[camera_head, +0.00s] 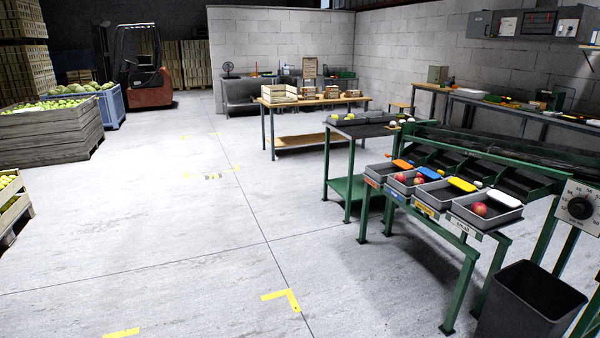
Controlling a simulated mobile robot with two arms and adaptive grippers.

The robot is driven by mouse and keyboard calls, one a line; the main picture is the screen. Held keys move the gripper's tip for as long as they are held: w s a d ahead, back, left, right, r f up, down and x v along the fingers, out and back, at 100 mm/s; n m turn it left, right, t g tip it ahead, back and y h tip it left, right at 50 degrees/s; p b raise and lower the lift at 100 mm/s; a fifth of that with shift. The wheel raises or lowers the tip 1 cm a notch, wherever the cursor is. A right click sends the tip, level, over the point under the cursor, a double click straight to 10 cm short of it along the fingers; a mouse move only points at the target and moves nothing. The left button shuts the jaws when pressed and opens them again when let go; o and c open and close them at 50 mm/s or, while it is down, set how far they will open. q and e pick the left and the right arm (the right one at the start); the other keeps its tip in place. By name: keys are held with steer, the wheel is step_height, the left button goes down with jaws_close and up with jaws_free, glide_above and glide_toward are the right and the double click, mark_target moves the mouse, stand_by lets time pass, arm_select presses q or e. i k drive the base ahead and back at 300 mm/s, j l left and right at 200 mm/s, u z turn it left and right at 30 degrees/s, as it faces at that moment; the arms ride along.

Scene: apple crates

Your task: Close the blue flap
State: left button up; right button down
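The blue flap (430,173) is a small blue panel at the back of one grey tray on the green sorting stand at the right. It lies between an orange flap (402,164) and a yellow flap (462,185); a white flap (503,198) is at the right end of the row. Red apples (418,180) lie in the tray in front of the blue flap. At this distance I cannot tell whether the blue flap is open or closed. Neither of my grippers is in view.
A dark bin (530,300) stands at the stand's right front, below a dial box (578,207). A wooden table (312,100) with crates is further back. Large fruit crates (50,138) and a forklift (148,95) are at the left. The middle floor is clear.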

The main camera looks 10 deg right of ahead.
mark_target(431, 174)
steer(key=i+j+z, duration=0.1)
steer(key=i+z, duration=0.25)
steer(key=i, duration=3.45)
